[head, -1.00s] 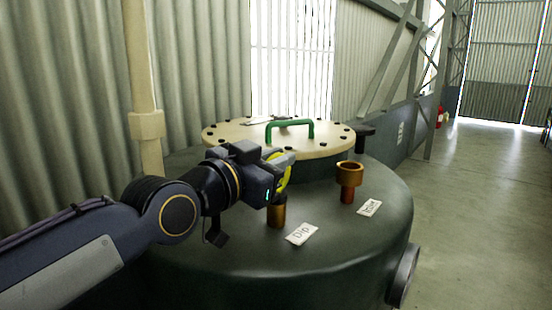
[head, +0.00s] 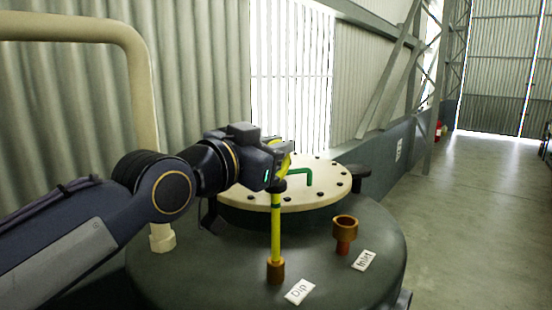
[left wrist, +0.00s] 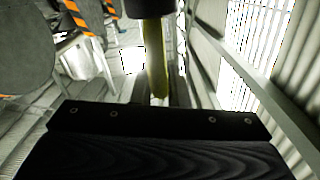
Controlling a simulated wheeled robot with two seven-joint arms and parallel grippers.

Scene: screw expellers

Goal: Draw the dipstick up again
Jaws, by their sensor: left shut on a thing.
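The yellow dipstick (head: 276,232) stands upright, drawn partly out of the brass dip pipe (head: 276,271) on top of the dark green tank. A dark green band and a black collar show near its upper end, and its lower end is hidden in the pipe. My left gripper (head: 284,158) is shut on the dipstick's yellow handle, above the collar. In the left wrist view a yellow length of the dipstick (left wrist: 157,70) runs below a dark round part. A white label (head: 300,292) reading "Dip" lies beside the pipe. My right gripper is not in view.
A brass inlet cup (head: 345,228) with an "Inlet" label (head: 364,260) stands right of the dip pipe. A cream bolted lid (head: 245,197) with a green handle (head: 309,175) is behind. A cream pipe (head: 143,85) rises at the left. Open floor lies to the right.

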